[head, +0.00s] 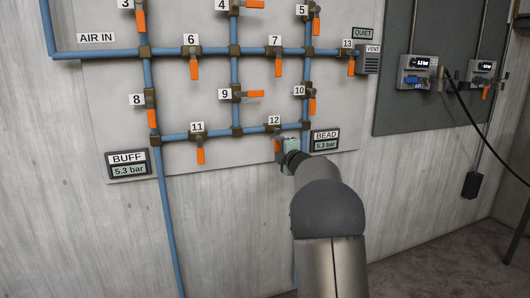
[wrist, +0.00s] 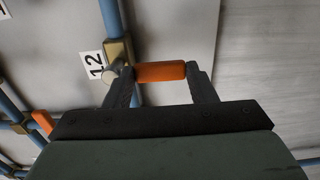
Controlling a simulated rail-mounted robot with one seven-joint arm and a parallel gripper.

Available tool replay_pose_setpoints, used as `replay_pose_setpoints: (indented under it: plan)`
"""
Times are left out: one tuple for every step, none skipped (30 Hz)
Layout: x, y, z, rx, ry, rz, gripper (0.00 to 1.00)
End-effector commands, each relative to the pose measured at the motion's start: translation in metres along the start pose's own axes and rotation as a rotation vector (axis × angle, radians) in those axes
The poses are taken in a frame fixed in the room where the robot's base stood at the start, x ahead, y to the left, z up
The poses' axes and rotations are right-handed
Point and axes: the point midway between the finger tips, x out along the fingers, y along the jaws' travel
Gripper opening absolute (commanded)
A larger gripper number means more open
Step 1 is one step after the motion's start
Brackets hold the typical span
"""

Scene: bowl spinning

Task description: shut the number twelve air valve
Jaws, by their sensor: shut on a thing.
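The number twelve valve has a white "12" tag (head: 274,120) on the lowest horizontal blue pipe, left of the BEAD display. Its orange handle (head: 278,145) is partly hidden by my gripper (head: 287,148) in the head view. In the wrist view the tag (wrist: 94,64) and brass valve body (wrist: 117,50) are at left. The orange handle (wrist: 160,72) lies across the pipe there, between the two dark fingers of my gripper (wrist: 159,76). One finger is at each end of the handle, and my gripper is shut on it.
The BEAD display (head: 325,139) and BUFF display (head: 128,164) both read 5.3 bar. Valve eleven's handle (head: 200,155) hangs down to the left, and valve ten's handle (head: 312,104) is above right. A black cable (head: 490,147) hangs at the right.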

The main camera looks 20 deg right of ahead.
Motion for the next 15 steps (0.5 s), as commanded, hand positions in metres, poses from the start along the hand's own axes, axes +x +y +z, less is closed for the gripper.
replay_pose_setpoints:
  plan:
    - [-0.0005, -0.0006, 0.0019, -0.008, -0.001, 0.000, 0.10]
    - [-0.0008, -0.0005, 0.0030, -0.011, -0.002, 0.000, 0.10]
    - [-0.0011, -0.0005, 0.0040, -0.013, -0.003, 0.000, 0.10]
    - [-0.0012, -0.0004, 0.0045, -0.015, -0.004, 0.000, 0.10]
    - [-0.0012, -0.0004, 0.0048, -0.016, -0.004, -0.001, 0.10]
    - [-0.0013, -0.0003, 0.0049, -0.016, -0.004, -0.001, 0.10]
    - [-0.0013, -0.0003, 0.0049, -0.017, -0.004, -0.001, 0.10]
    - [-0.0013, -0.0003, 0.0049, -0.017, -0.004, -0.001, 0.10]
    - [-0.0012, -0.0003, 0.0048, -0.017, -0.004, -0.001, 0.10]
    - [-0.0012, -0.0003, 0.0048, -0.017, -0.004, -0.001, 0.10]
    - [-0.0012, -0.0003, 0.0049, -0.017, -0.004, -0.001, 0.10]
    - [-0.0013, -0.0003, 0.0049, -0.017, -0.004, -0.001, 0.10]
    - [-0.0013, -0.0003, 0.0049, -0.018, -0.005, -0.001, 0.10]
    - [-0.0013, -0.0003, 0.0050, -0.018, -0.005, -0.001, 0.54]
    - [-0.0013, -0.0002, 0.0050, -0.018, -0.005, -0.001, 0.65]
